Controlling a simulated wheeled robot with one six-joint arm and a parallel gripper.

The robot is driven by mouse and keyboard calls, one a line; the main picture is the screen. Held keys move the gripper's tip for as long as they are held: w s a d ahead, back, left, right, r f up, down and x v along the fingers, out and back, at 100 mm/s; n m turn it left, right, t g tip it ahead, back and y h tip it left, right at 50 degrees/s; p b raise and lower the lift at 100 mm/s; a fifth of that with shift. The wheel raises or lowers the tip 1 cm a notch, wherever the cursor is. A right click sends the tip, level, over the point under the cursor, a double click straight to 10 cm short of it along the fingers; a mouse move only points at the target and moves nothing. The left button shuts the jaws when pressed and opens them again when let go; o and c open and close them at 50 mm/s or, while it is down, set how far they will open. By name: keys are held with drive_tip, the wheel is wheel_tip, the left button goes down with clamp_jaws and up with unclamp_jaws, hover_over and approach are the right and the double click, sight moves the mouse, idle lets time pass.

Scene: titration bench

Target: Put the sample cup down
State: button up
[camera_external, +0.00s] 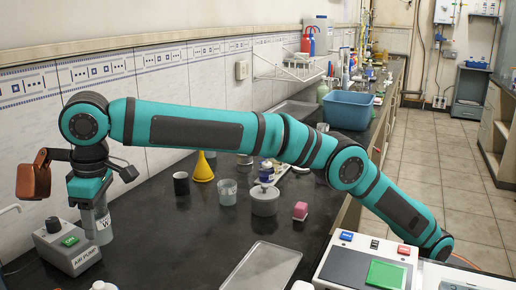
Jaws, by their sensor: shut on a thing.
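My gripper (93,205) is at the left of the bench, pointing down. It is shut on a grey cup with a white label marked "W" (101,228), which looks like the sample cup. The cup hangs upright beneath the gripper, beside the air pump box. Its upper part is hidden by the gripper. I cannot tell from this view whether its base touches the bench.
The air pump box (76,258) with a knob and green button stands close to the cup. A black cup (181,184), yellow funnel (203,169), glass beaker (228,192) and lidded grey pot (265,203) stand mid-bench. Dark bench top (165,245) is clear right of the cup.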

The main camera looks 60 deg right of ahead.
drive_tip(key=shift+a+f, duration=0.1)
drive_tip(key=shift+f, duration=4.95)
drive_tip(key=shift+f, duration=0.1)
drive_tip(key=o, duration=1)
drive_tip(key=r, duration=0.7)
drive_tip(key=s+r, duration=0.1)
drive_tip(key=r, duration=0.2)
drive_tip(key=shift+d+r, duration=0.3)
drive_tip(key=shift+r, duration=0.1)
drive_tip(key=shift+s+r, duration=0.15)
drive_tip(key=shift+r, duration=0.55)
